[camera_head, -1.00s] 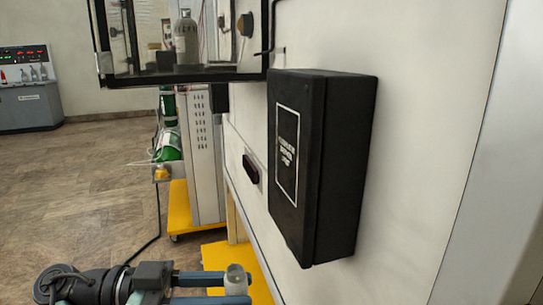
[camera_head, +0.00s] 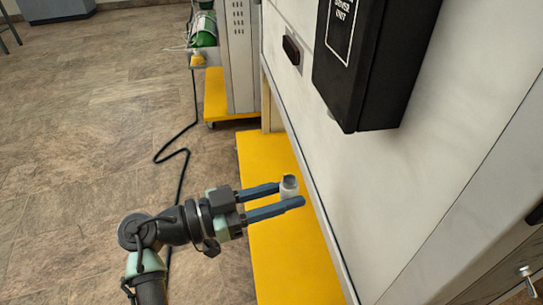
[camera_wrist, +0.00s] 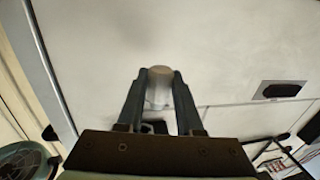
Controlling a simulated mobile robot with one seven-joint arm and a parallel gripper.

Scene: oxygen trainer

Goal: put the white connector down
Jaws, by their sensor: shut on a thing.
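The white connector (camera_head: 289,188) is a small, pale cylinder held between the fingertips of my gripper (camera_head: 290,193). My gripper is shut on it, with one blue-grey finger on each side. In the head view it is seen above the yellow base shelf (camera_head: 275,240), apart from the white panel to the right. In the wrist view the connector (camera_wrist: 159,86) sits between the two fingertips (camera_wrist: 160,80), with the white panel behind it. The fingers hide parts of its sides.
The white panel (camera_head: 400,180) bears a black box (camera_head: 375,65) and a small dark socket (camera_head: 292,50). A grey cabinet on a yellow base (camera_head: 215,95) and a green cylinder (camera_head: 203,30) stand behind. A black cable (camera_head: 185,135) lies on the open tiled floor (camera_head: 90,130).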

